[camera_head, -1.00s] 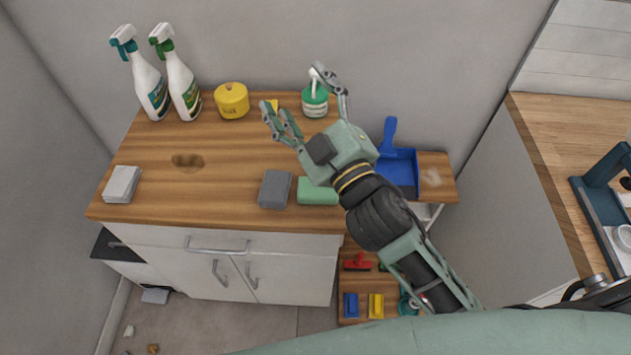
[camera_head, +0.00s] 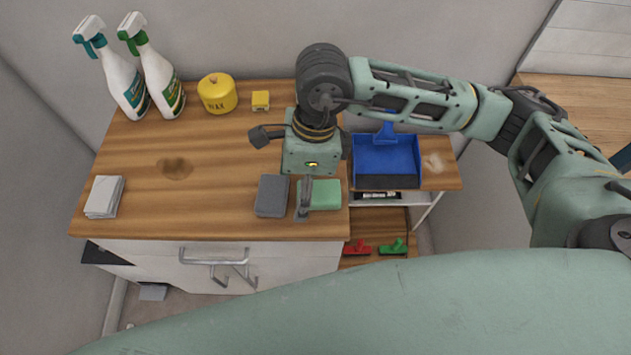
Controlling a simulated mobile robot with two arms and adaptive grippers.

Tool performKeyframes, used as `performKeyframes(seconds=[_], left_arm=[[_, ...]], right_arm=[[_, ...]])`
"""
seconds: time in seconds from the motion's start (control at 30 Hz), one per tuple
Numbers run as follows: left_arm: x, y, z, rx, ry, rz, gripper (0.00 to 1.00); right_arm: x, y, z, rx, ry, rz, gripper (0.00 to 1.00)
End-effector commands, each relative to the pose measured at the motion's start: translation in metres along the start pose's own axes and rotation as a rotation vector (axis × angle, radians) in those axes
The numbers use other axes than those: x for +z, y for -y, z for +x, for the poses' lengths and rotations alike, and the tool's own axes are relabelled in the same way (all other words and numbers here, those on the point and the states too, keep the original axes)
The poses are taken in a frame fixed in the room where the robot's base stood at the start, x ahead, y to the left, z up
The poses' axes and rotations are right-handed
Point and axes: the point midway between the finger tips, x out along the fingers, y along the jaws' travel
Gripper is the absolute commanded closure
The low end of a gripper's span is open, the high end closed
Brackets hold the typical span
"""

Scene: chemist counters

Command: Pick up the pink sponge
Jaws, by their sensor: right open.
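I see no pink sponge in the head view. A green sponge (camera_head: 326,194) and a dark grey sponge (camera_head: 272,196) lie side by side near the front edge of the wooden counter (camera_head: 225,215). My right gripper (camera_head: 304,200) points down over the counter's front right part, open and holding nothing that I can see. Its visible finger is at the gap between the grey and green sponges, partly in front of the green one; whether it touches either is unclear. My left gripper is out of view.
Two spray bottles (camera_head: 122,82) (camera_head: 160,75), a yellow wax tin (camera_head: 217,93) and a small yellow block (camera_head: 260,100) stand along the back. White cloths (camera_head: 104,197) lie at left. A blue dustpan (camera_head: 386,155) is at right. The counter's middle left is clear.

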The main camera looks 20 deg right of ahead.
Motion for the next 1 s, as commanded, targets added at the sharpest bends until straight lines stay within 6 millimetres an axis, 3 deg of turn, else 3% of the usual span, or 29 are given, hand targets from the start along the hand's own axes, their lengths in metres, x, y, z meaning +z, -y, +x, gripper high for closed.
performKeyframes(seconds=[0.1, 0.2, 0.53, 0.73, 1.0], left_arm=[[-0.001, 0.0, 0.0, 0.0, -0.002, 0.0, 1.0], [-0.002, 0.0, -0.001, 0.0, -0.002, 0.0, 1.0], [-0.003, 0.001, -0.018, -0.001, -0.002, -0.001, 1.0], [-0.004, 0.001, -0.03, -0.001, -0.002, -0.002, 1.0], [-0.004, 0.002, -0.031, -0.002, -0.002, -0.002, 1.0]], right_arm=[[-0.029, 0.026, -0.009, -0.092, -0.121, 0.015, 0.28], [-0.039, 0.034, -0.009, -0.118, -0.161, 0.021, 0.28], [-0.045, 0.035, 0.025, -0.116, -0.166, 0.022, 0.28], [-0.048, 0.038, 0.055, -0.115, -0.164, 0.022, 0.28], [-0.049, 0.04, 0.065, -0.119, -0.161, 0.019, 0.28]])
